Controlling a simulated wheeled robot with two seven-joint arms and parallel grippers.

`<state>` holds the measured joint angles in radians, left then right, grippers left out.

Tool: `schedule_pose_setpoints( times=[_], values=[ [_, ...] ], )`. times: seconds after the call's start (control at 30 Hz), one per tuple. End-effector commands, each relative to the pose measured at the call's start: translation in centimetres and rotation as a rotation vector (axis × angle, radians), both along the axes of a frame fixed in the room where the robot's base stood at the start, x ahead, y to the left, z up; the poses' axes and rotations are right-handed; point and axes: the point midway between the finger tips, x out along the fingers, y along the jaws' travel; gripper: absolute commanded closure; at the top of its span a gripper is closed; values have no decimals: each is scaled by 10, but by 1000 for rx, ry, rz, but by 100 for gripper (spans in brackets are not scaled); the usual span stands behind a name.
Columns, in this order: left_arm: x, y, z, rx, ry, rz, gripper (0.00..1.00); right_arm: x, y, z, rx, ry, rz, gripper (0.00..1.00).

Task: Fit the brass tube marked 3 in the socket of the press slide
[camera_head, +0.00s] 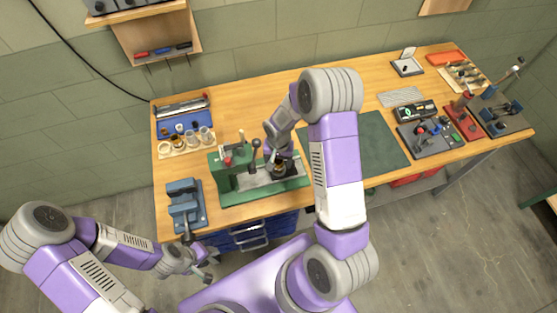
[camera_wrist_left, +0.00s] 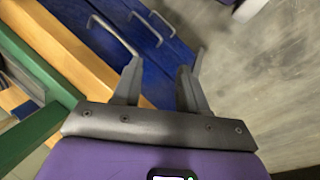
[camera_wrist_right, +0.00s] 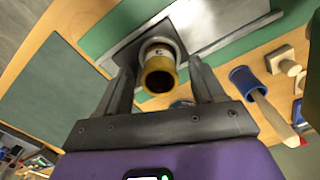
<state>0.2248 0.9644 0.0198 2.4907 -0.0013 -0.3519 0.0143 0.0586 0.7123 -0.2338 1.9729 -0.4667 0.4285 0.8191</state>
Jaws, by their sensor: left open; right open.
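The brass tube (camera_wrist_right: 158,72) stands on the grey press slide (camera_wrist_right: 205,22) in the right wrist view, its open end facing the camera. It has a pale label whose mark I cannot read clearly. Its lower end meets a square grey holder; I cannot tell how deeply it sits in the socket. My right gripper (camera_head: 279,160) is open, its fingers on either side of the tube. In the head view the tube (camera_head: 279,169) is partly hidden by that gripper. The green press (camera_head: 227,178) stands at the table's front. My left gripper (camera_head: 203,272) is open and empty, low before the table.
A wooden rack (camera_head: 165,149) with several tubes and a blue tray (camera_head: 170,127) lie behind the press. A blue-grey vise (camera_head: 184,205) stands at the front left. A green mat (camera_head: 382,145) is clear right of my right arm. Blue drawers (camera_wrist_left: 150,45) are below the table.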

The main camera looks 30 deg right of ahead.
Motion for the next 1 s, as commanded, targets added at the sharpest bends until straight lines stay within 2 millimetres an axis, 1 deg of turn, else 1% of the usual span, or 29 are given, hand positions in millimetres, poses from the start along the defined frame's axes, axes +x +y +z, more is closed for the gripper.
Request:
schedule_pose_setpoints(
  times=[0.07,0.17,0.27,0.4,0.5,0.6,0.73,1.0],
  values=[
    [0,0,0,0,0,0,57,0,0,0,0,0,0,31],
    [0,0,0,0,0,0,57,1,0,6,0,-2,0,31],
    [0,0,-1,0,0,0,57,1,0,20,0,-5,0,31],
    [0,0,-2,0,0,0,57,1,0,45,-1,-6,-1,31],
    [0,0,-2,0,0,0,57,1,0,59,0,-4,0,31],
    [0,0,-2,0,0,0,57,1,0,70,0,-2,0,31],
    [0,0,-3,0,0,0,57,0,0,76,0,-1,0,31],
    [0,0,-3,0,0,0,57,0,0,76,0,0,0,31]
  ],
)
